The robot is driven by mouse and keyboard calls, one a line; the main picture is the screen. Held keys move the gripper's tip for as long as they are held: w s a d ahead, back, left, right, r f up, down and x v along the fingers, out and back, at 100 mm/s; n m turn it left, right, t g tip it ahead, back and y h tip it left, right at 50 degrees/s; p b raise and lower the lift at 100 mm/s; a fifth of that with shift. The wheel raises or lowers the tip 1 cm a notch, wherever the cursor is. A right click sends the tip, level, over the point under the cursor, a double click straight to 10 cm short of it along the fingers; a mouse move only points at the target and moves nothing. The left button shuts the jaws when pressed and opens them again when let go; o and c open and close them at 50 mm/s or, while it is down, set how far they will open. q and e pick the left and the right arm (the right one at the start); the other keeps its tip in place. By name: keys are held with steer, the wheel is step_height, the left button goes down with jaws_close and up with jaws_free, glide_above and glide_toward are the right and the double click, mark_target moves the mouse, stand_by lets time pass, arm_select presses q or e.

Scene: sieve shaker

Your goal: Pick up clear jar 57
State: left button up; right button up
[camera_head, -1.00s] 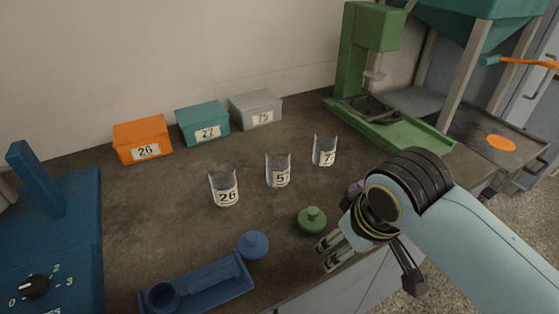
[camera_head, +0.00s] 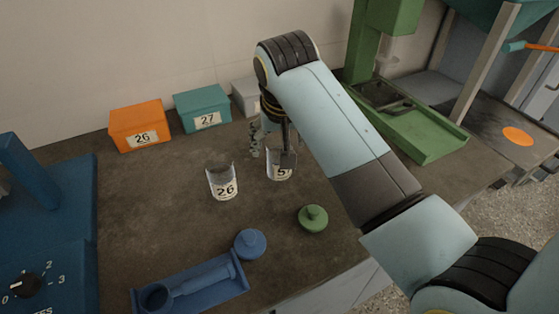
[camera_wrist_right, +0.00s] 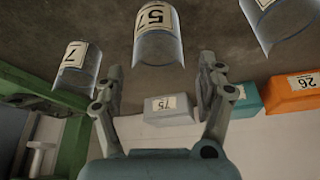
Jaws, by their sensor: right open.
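Clear jar 57 (camera_head: 280,171) stands upright on the dark bench, partly hidden behind my right gripper in the head view. My right gripper (camera_head: 272,158) is open and empty, with its fingers pointing down close to the jar. In the right wrist view, jar 57 (camera_wrist_right: 157,40) shows upside down just beyond the two spread fingers (camera_wrist_right: 160,75); no contact is visible. Clear jar 26 (camera_head: 222,182) stands to the left of jar 57. A jar labelled 7 (camera_wrist_right: 77,68) shows in the right wrist view; my arm hides it in the head view. My left gripper is out of view.
A green press (camera_head: 430,140) stands at the right. A green lid (camera_head: 313,218), a blue lid (camera_head: 250,244) and a blue holder (camera_head: 215,285) lie in front.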

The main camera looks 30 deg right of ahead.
steer(key=x, duration=0.5)
steer(key=shift+s+f, duration=0.1)
steer(key=shift+s, duration=0.1)
steer(key=c, duration=1.2)
steer(key=shift+c, duration=0.6)
